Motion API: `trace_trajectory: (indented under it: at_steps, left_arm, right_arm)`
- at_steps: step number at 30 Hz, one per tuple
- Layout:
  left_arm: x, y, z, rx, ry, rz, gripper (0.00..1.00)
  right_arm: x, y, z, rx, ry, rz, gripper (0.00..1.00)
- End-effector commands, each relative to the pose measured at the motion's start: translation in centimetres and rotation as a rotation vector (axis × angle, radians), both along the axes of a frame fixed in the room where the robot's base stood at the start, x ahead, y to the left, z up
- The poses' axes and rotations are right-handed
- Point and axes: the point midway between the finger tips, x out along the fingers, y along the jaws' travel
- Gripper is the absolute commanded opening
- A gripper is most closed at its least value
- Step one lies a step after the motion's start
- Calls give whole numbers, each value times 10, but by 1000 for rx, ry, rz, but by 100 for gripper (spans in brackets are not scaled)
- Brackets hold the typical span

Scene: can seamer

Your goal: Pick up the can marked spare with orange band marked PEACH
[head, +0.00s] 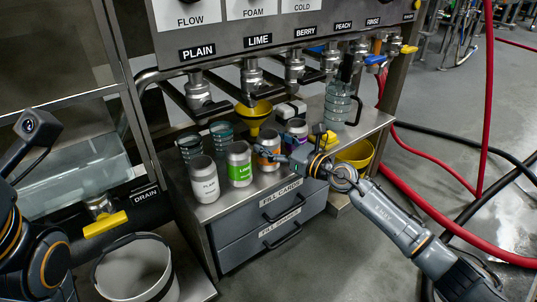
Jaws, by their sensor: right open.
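The orange-banded can (268,147) stands upright on the steel counter, third in a row of cans. It is grey with a pale lid. Its lettering and any spare mark are too small to read, and my right gripper partly covers its lower right side. My right gripper (287,161) reaches in from the right and is open, its fingers close beside the orange-banded can. I cannot tell whether they touch it. My left arm shows at the left edge, but its fingers are not in view.
Neighbouring cans are white-banded (204,185), green-banded LIME (239,166) and purple-banded (297,128). Behind stand clear cups (221,135), a yellow funnel (253,115) and a jug (338,103). Tap handles overhang the counter (207,211). A yellow bucket (357,152) is at right, a white bucket (135,272) front left.

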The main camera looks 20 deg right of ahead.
Motion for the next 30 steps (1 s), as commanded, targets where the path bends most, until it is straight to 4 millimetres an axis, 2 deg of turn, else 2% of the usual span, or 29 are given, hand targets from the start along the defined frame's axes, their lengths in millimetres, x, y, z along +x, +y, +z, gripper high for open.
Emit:
trace_trajectory:
  at_steps: [3, 11, 16, 30]
  left_arm:
    - [-3, -1, -1, 1, -9, 1, 40]
    - [-3, -1, 1, 2, -10, 1, 40]
    - [-3, -1, 1, 2, -10, 1, 40]
    - [-3, -1, 4, 1, -12, -1, 40]
  right_arm:
    - [11, 7, -1, 1, 0, 0, 72]
    - [13, 8, 0, 1, 2, 0, 72]
    - [13, 8, 0, 0, 1, 0, 43]
    - [13, 8, 4, 1, 1, -1, 43]
